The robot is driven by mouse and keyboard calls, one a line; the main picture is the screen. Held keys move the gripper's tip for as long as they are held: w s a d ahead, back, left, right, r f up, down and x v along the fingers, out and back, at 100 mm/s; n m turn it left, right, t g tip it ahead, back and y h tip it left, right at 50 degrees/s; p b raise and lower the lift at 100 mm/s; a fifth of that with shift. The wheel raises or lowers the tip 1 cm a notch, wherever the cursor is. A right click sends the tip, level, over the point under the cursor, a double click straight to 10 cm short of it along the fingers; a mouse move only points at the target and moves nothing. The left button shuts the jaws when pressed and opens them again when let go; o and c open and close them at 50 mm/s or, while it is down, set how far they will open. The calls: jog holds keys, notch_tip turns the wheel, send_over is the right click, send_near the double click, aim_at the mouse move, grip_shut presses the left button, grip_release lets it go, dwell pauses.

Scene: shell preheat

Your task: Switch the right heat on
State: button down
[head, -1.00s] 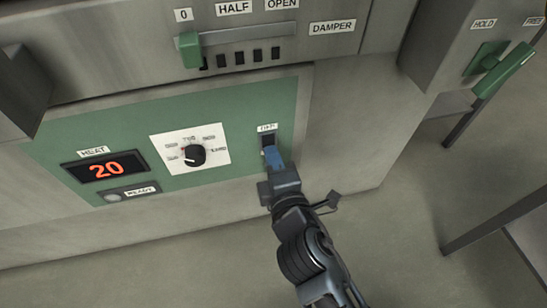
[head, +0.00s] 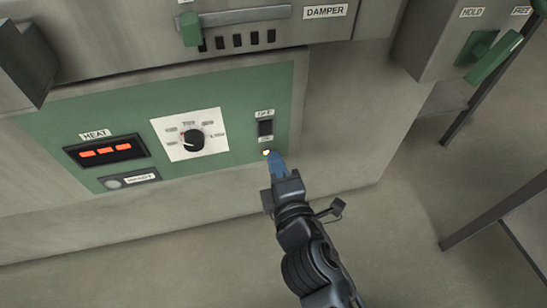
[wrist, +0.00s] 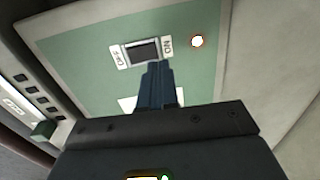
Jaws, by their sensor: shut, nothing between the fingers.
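The black rocker switch (head: 265,128) sits at the right of the green panel, under an OFF label. In the wrist view the switch (wrist: 144,50) lies between OFF and ON labels. A small lamp (head: 267,152) below it glows; the lamp (wrist: 197,41) also glows beyond ON in the wrist view. My gripper (head: 274,157) is shut and empty, its blue fingertips just below the switch by the lamp. In the wrist view the fingertips (wrist: 155,65) are close to the switch's ON end; contact cannot be told. The HEAT display (head: 107,151) shows orange dashes.
A dial (head: 192,140) is left of the switch, and a READY lamp (head: 114,183) looks unlit. A green damper handle (head: 190,29) is above. A green HOLD/FREE lever (head: 494,58) is at upper right. Free space lies in front of the panel.

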jog(key=f+b+v, duration=0.1)
jog(key=v, duration=0.7)
jog(key=shift+s+f, duration=0.35)
jog(key=shift+f, duration=0.05)
jog(key=shift+d, duration=0.15)
jog(key=s+d+f+m+g, duration=0.1)
jog(key=s+d+f+m, duration=0.1)
jog(key=s+d+m, duration=0.8)
jog(key=s+d+r+m+h, duration=0.2)
jog(key=s+d+r+m, duration=0.15)
jog(key=s, duration=0.45)
jog(key=s+d+r+m+h, duration=0.25)
jog(key=s+d+m, duration=0.25)
jog(key=s, duration=0.3)
notch_tip(320, 180, up, 20)
jog(key=s+d+m+p, duration=0.1)
jog(key=s+m+p, duration=0.1)
jog(key=p, duration=1.5)
jog(key=shift+m+g, duration=0.3)
jog(key=shift+m, duration=0.05)
